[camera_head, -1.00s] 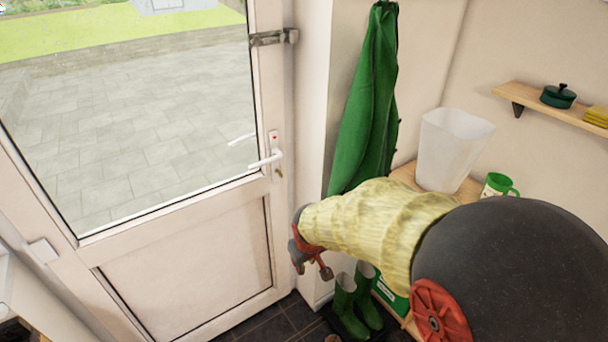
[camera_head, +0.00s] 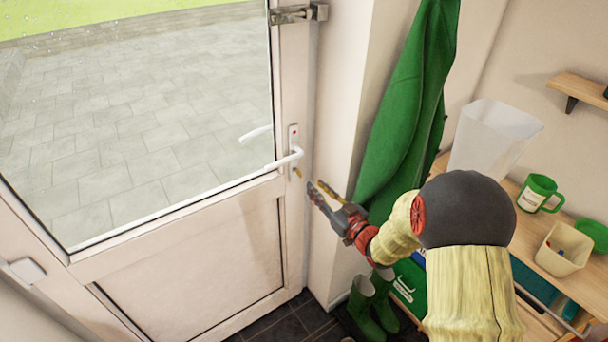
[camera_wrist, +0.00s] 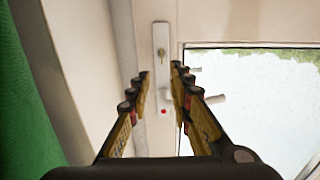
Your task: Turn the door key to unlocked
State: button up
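The white door (camera_head: 205,265) is shut, with a white lever handle (camera_head: 285,160) on a plate with a small red mark. Below the handle is the small brass-coloured door key (camera_head: 297,172) in its lock; its exact angle is too small to tell. In the wrist view, which is upside down, the key (camera_wrist: 162,52) shows at the top of the plate, beyond my fingertips. My gripper (camera_head: 318,187) is open and empty, just right of the key and apart from it. In the wrist view my gripper (camera_wrist: 160,72) has its fingers spread on both sides of the plate.
A green coat (camera_head: 405,110) hangs beside the door, close to my arm. Green boots (camera_head: 365,305) stand below. A bench at right holds a clear bin (camera_head: 490,140), a green mug (camera_head: 538,193) and a beige pot (camera_head: 563,250). The space before the door is free.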

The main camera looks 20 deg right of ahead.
aim_at(299, 174)
jog(key=x, duration=0.2)
jog(key=b+x, duration=0.1)
jog(key=x, duration=0.1)
jog(key=b+x, duration=0.1)
jog(key=x, duration=0.2)
jog(key=shift+a+r, duration=0.3)
jog(key=shift+r, duration=0.1)
jog(key=shift+w+d+f, duration=0.25)
jog(key=shift+d, duration=0.05)
jog(key=shift+c, duration=0.3)
jog(key=shift+s+a+r, duration=0.25)
jog(key=shift+s+a, duration=0.05)
jog(key=shift+s, duration=0.05)
jog(key=shift+c, duration=1.2)
jog(key=shift+w+d+f, duration=0.25)
jog(key=shift+w+d, duration=0.05)
grip_shut()
jog(key=shift+s+a+r, duration=0.1)
jog(key=shift+s+r, duration=0.05)
